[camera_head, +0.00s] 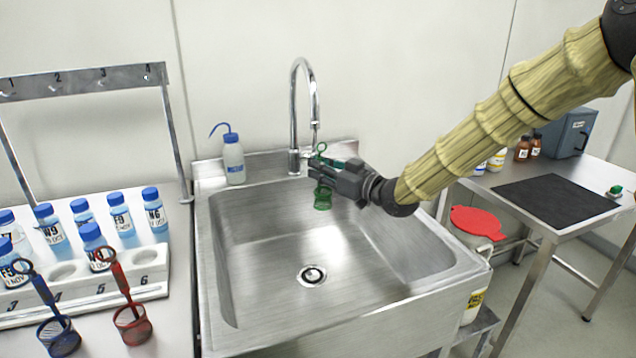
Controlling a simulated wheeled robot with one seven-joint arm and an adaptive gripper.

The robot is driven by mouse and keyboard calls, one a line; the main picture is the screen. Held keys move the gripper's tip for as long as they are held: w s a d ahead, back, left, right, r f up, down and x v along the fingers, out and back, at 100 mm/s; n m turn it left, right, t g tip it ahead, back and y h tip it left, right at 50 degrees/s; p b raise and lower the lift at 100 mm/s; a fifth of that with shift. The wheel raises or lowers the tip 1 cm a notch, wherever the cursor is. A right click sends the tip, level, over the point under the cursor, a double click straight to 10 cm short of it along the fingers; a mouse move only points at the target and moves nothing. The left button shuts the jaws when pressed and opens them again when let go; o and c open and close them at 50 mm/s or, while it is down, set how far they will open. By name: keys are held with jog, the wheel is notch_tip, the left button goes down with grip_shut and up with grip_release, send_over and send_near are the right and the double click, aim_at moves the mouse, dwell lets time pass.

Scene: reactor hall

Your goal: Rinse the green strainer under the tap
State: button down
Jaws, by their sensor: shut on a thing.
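The green strainer (322,199) hangs in my gripper (318,172) over the back part of the steel sink (255,250). Its loop handle shows above the fingers and its basket below them. My gripper is shut on it and hides its middle. The tap (297,105) stands at the back rim, and its curved spout comes down just above the strainer's handle. I cannot tell whether water is running. The sink basin looks empty, with the drain (312,275) clear.
A wash bottle (233,160) stands on the sink's back left rim. At left, a white rack (150,291) holds several blue-capped bottles; a blue strainer (58,335) and a red strainer (132,322) are at its front. At right are a table with a black mat (556,199) and a red-lidded bin (476,222).

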jog(key=shift+w+a, duration=0.15)
jog(key=shift+a, duration=0.15)
jog(key=shift+w+a, duration=0.1)
jog(key=shift+a, duration=0.15)
jog(key=s+a, duration=0.3)
jog(key=s, duration=0.4)
jog(key=shift+s+b, duration=0.25)
jog(key=shift+b, duration=0.1)
dwell(0.7)
dwell(0.9)
dwell(0.3)
